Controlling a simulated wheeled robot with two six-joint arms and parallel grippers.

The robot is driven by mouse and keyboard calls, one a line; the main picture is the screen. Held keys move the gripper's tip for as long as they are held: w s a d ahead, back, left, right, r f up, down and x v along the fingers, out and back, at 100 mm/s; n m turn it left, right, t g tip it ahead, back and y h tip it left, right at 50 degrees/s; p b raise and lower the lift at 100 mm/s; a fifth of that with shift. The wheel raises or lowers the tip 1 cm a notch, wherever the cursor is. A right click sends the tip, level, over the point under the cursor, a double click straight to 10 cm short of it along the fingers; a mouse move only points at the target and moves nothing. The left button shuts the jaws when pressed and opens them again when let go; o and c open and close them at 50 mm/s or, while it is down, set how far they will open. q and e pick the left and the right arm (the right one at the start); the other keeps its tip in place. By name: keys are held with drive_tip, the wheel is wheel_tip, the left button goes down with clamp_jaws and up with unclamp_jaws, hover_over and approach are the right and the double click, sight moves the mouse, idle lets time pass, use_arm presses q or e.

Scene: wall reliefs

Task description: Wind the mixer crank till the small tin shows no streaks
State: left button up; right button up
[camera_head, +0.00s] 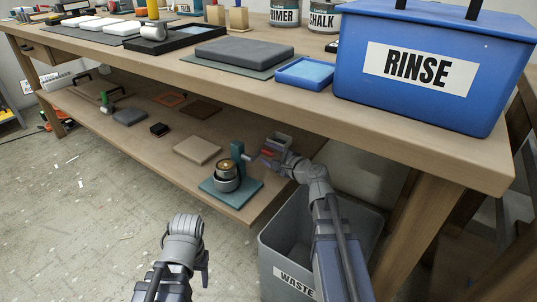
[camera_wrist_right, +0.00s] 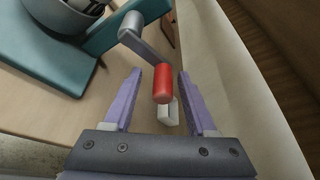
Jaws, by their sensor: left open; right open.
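The mixer stands on a teal base (camera_head: 222,196) on the lower shelf, with a teal upright (camera_head: 237,151) beside the small tin (camera_head: 227,168). The tin sits in a dark holder; its top looks brownish, and streaks are too small to make out. In the right wrist view, the grey crank arm (camera_wrist_right: 145,42) ends in a red handle (camera_wrist_right: 162,85). My right gripper (camera_wrist_right: 158,73) is open, its fingers on either side of the handle with gaps visible. My left gripper (camera_head: 187,230) is low in front of the shelf, away from the mixer and empty; its fingers are hardly visible.
The tabletop (camera_head: 300,90) overhangs the shelf, with a blue RINSE tub (camera_head: 480,105) at its right end. A grey WASTE bin (camera_head: 275,250) stands under my right arm. A beige slab (camera_head: 197,150) and other flat pieces lie behind the mixer. Floor at left is mostly clear.

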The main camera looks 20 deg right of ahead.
sight(273, 156)
drive_tip(key=shift+s, duration=0.1)
use_arm(q)
drive_tip(key=shift+r+p, duration=0.85)
drive_tip(key=shift+p, duration=0.05)
use_arm(e)
drive_tip(key=v, duration=0.7)
drive_tip(key=shift+s+d, duration=0.15)
drive_tip(key=shift+s, duration=0.15)
